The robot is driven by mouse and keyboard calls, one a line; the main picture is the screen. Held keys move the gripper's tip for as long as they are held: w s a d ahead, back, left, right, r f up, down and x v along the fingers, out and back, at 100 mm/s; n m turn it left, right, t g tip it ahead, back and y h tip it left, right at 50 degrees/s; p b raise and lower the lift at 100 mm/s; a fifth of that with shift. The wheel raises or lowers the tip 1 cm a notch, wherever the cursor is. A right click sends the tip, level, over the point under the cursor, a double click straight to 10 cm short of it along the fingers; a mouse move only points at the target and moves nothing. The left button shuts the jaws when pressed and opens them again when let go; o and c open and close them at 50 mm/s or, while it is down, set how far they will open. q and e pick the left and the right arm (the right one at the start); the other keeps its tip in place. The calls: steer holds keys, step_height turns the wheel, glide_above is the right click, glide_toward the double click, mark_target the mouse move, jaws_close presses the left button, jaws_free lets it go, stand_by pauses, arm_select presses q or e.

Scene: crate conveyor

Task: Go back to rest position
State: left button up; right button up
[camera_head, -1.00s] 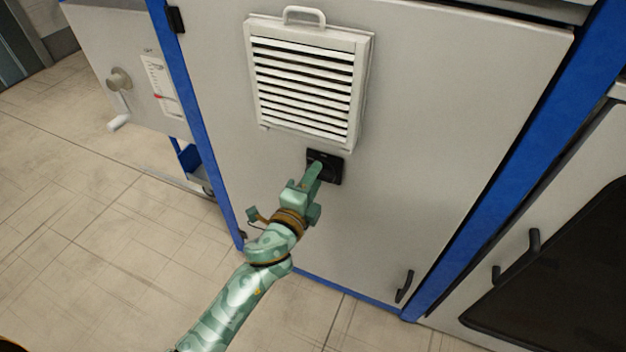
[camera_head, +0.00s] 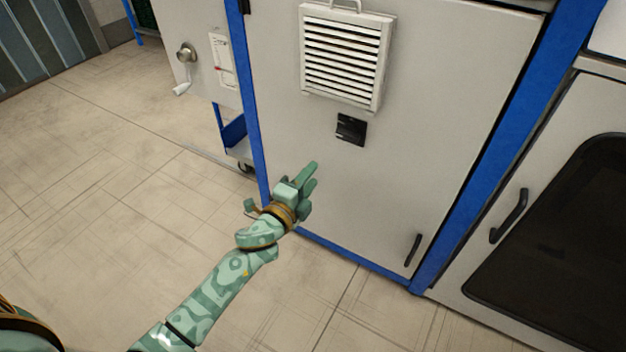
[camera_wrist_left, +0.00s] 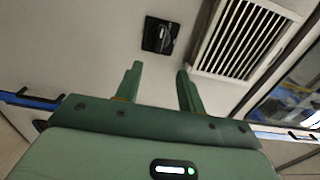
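My left gripper (camera_head: 309,177) is in front of the grey cabinet door, below and left of the small black switch plate (camera_head: 351,129). It is apart from the plate. In the left wrist view the two green fingers (camera_wrist_left: 158,80) stand apart with nothing between them, and the black switch (camera_wrist_left: 159,36) shows beyond them. My right gripper is not in view.
A white louvred vent (camera_head: 343,55) sits on the door above the switch. A hand crank (camera_head: 184,70) is on a panel at the left. Dark door handles (camera_head: 413,250) are at the right. The tiled floor (camera_head: 110,200) at the left is clear.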

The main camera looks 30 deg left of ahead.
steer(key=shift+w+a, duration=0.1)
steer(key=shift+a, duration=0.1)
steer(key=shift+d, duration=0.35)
